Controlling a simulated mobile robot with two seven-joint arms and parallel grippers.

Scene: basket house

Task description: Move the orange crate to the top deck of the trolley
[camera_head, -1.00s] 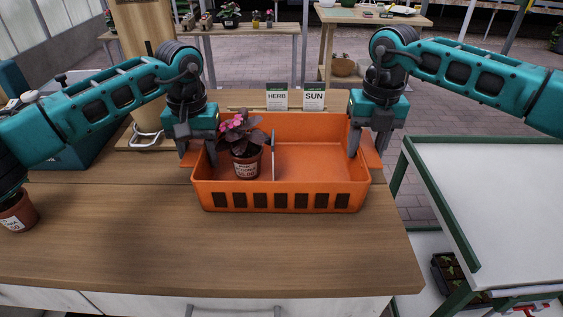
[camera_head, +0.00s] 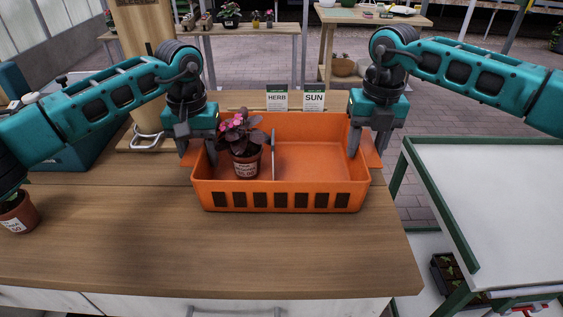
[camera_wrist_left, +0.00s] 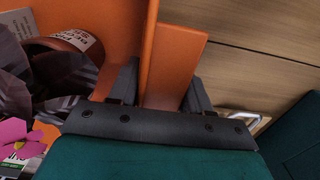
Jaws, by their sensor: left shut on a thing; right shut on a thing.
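The orange crate (camera_head: 315,165) sits on the wooden table in the head view. A potted plant with pink flowers and dark leaves (camera_head: 243,150) stands in its left compartment, beside an upright divider (camera_head: 273,155). My left gripper (camera_head: 197,155) is shut on the crate's left end wall; the left wrist view shows its fingers (camera_wrist_left: 158,90) on either side of the orange wall (camera_wrist_left: 150,50). My right gripper (camera_head: 368,150) is shut on the crate's right end. The trolley's white top deck (camera_head: 500,205), with a green frame, is at the right and looks bare.
The wooden table (camera_head: 130,230) is clear in front of the crate. Another potted plant (camera_head: 18,212) stands at the far left. HERB (camera_head: 277,100) and SUN (camera_head: 314,100) cards stand behind the crate. A seedling tray (camera_head: 447,268) is on the trolley's lower level.

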